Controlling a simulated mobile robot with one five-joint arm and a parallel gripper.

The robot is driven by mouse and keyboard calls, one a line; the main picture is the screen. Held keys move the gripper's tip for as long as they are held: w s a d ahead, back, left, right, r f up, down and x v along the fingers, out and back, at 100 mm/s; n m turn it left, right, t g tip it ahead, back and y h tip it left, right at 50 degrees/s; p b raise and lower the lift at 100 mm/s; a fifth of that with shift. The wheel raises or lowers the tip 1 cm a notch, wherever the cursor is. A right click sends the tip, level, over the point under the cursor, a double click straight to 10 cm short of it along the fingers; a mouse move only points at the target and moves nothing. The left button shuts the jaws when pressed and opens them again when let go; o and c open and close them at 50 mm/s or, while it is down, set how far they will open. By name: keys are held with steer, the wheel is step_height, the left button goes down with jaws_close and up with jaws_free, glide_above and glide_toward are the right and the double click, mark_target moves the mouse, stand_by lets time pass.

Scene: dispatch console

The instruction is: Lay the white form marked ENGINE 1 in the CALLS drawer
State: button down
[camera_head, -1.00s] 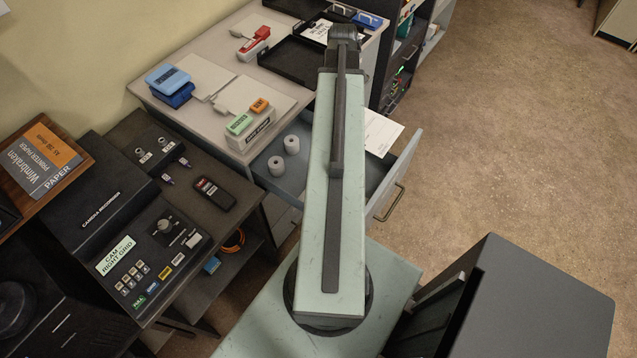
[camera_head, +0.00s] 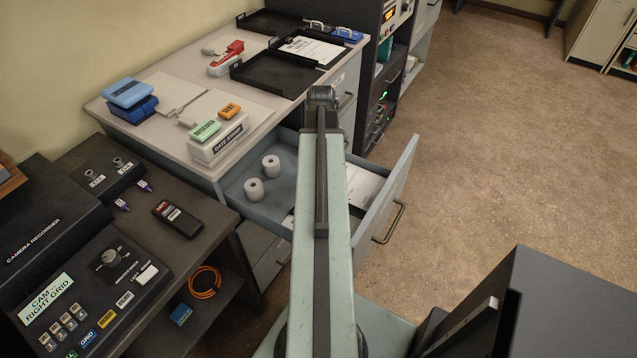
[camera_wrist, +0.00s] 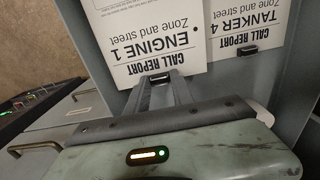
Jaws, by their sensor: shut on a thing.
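The white form marked ENGINE 1 (camera_wrist: 148,42) shows upside down in the wrist view, inside the drawer's walls. My gripper (camera_wrist: 161,80) is shut on its near edge by a dark tab. Whether the form touches the drawer floor I cannot tell. The open grey drawer (camera_head: 398,190) stands out from the desk in the head view; no CALLS label can be read. White paper (camera_head: 366,184) shows inside it, partly behind my arm; which form it is I cannot tell there. My gripper is hidden in the head view.
Another white form, marked TANKER 4 (camera_wrist: 240,22), with a dark tab, lies beside it in the wrist view. Two white rolls (camera_head: 271,166) stand in the drawer's left part. A stamp block (camera_head: 217,140) and black trays (camera_head: 275,72) are on the desk above.

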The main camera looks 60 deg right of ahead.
steer(key=shift+f, duration=0.15)
step_height(320, 180, down, 4)
steer(key=b, duration=0.3)
steer(key=shift+b, duration=0.35)
steer(key=shift+r, duration=0.25)
steer(key=shift+f, duration=0.25)
steer(key=c, duration=1.1)
jaws_free()
steer(key=shift+r, duration=0.1)
step_height(320, 180, up, 13)
steer(key=p, duration=1.2)
steer(key=shift+f+p, duration=0.2)
steer(key=shift+p, duration=0.2)
steer(key=shift+f, duration=0.1)
